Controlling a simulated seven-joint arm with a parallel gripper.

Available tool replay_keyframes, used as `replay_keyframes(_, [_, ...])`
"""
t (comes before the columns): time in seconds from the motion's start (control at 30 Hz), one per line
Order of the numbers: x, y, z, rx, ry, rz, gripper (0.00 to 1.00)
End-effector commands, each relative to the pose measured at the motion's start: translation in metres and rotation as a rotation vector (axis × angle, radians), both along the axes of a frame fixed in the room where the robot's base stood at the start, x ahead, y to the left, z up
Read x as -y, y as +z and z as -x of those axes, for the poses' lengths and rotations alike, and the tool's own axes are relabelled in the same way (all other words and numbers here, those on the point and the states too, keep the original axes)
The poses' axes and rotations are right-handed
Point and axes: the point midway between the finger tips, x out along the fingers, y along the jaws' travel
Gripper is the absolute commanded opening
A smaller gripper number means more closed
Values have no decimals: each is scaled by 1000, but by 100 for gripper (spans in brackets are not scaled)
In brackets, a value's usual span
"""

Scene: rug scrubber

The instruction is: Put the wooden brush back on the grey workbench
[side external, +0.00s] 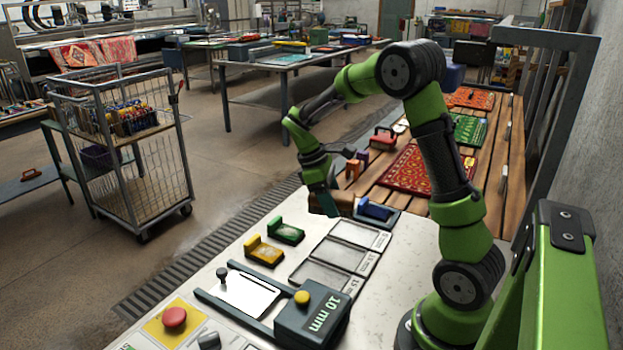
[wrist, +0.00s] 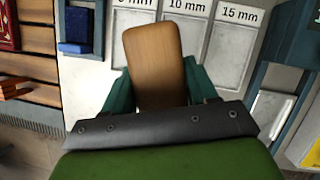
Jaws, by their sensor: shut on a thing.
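The wooden brush (wrist: 155,55) shows in the wrist view as a tan block with rounded corners, upright between two teal fingers. My gripper (wrist: 158,92) is shut on it. In the side view my gripper (side external: 327,200) points down near the far end of the pale worktop (side external: 235,262), and a brown part of the brush (side external: 343,199) shows beside it. I cannot tell whether the brush touches a surface, and its bristles are hidden. A grey bench (side external: 40,190) stands at the left with a reddish-brown brush (side external: 31,175) on it. A larger grey table (side external: 290,62) stands further back.
Labelled thickness plates (side external: 330,262), a green block (side external: 287,231), a yellow block (side external: 264,252) and a blue block in a tray (side external: 376,212) sit on the worktop. A slatted wooden table (side external: 400,208) with rugs (side external: 415,168) lies beyond. A wire cart (side external: 125,150) stands left on open floor.

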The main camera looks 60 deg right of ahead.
Motion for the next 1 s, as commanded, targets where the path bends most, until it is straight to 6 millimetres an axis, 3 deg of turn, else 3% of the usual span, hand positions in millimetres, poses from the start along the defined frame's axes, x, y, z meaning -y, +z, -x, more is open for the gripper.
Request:
replay_keyframes(0.1, [44, -26, 19, -2, 290, -12, 33])
replay_keyframes(0.2, [68, -43, 25, -6, 557, -22, 33])
replay_keyframes(0.3, [80, -54, 24, -13, 809, -28, 33])
replay_keyframes(0.5, [85, -64, 7, -24, 1170, -17, 33])
replay_keyframes(0.67, [93, -64, -8, -30, 1254, -9, 33])
replay_keyframes(1.0, [145, -73, -73, -31, 1253, -10, 33])
